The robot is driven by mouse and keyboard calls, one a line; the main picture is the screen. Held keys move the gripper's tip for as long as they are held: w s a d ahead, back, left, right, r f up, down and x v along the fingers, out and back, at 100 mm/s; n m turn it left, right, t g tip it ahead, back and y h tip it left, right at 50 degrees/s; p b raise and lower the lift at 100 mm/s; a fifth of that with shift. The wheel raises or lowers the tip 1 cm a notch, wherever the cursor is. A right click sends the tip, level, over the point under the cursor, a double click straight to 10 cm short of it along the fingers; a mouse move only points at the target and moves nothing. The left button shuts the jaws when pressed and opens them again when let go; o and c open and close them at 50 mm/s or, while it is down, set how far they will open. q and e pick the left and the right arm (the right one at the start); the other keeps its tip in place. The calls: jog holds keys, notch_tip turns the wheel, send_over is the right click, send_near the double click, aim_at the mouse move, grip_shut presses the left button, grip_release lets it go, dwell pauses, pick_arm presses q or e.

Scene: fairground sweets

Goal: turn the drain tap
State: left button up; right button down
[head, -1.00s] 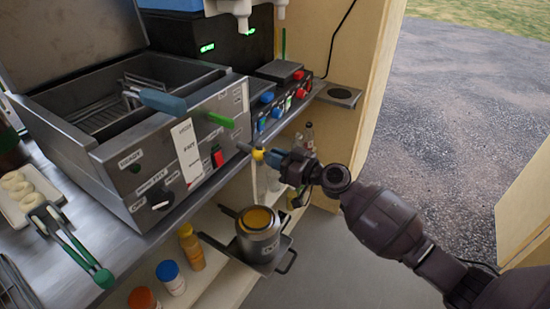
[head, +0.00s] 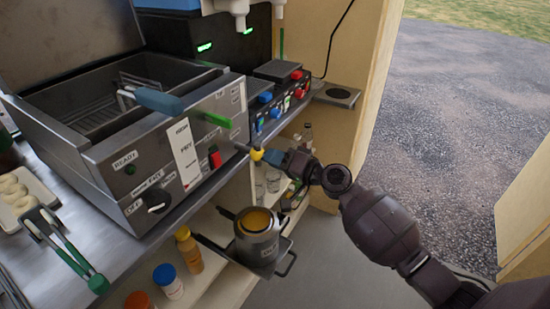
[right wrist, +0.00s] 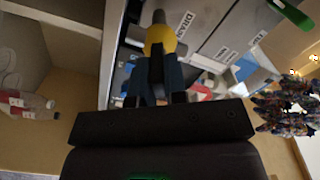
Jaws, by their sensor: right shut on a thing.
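The drain tap has a yellow handle (head: 257,153) on a short pipe at the lower right front of the steel fryer (head: 118,155). My right gripper (head: 271,157) is shut on this yellow handle. In the right wrist view the handle (right wrist: 160,37) sits between the fingers (right wrist: 156,78), with a DRAIN label on the panel beside it. A labelled metal pot (head: 257,243) with yellowish contents stands below the tap. My left gripper is not in view.
Bottles (head: 190,250) stand on the lower shelf. Tongs (head: 70,255) lie on the counter at left. Open floor lies right of the pot.

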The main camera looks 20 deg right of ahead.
jog(key=m, duration=0.2)
jog(key=shift+m, duration=0.4)
jog(key=m+p, duration=0.1)
jog(key=m, duration=0.1)
jog(key=shift+m, duration=0.8)
jog(key=shift+f, duration=0.1)
jog(key=c, duration=1.2)
grip_release()
jog(key=shift+o, duration=0.2)
jog(key=shift+d, duration=0.15)
